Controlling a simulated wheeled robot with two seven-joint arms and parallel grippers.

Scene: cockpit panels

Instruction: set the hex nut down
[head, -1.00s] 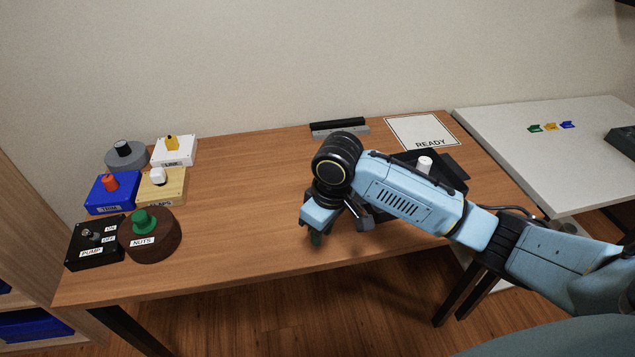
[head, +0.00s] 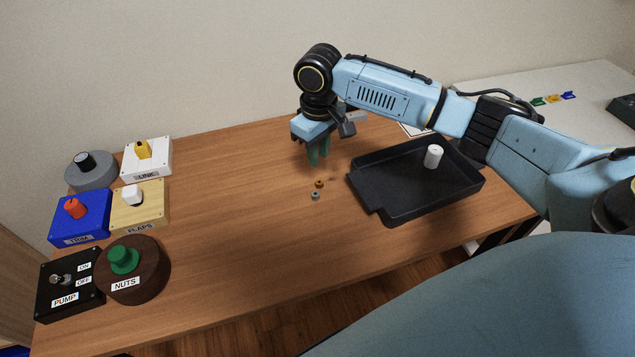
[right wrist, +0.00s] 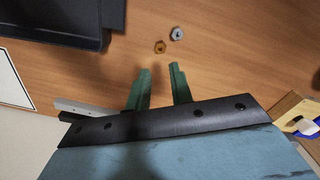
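Two small hex nuts lie on the wooden table, close together but apart. One is brass-coloured (head: 319,184) and one is grey (head: 315,196). In the right wrist view the brass-coloured nut (right wrist: 160,47) and the grey nut (right wrist: 177,33) lie beyond the fingertips. My right gripper (head: 318,163) has green fingers pointing down, behind the nuts in the head view. In the right wrist view its fingers (right wrist: 160,70) stand apart with nothing between them. My left gripper is not in view.
A black tray (head: 400,212) holding a white cylinder (head: 434,156) sits right of the nuts. Labelled control boxes, including a round brown NUTS one (head: 150,285) with a green knob, stand at the left. The table between is clear. The READY sheet is mostly hidden by my arm.

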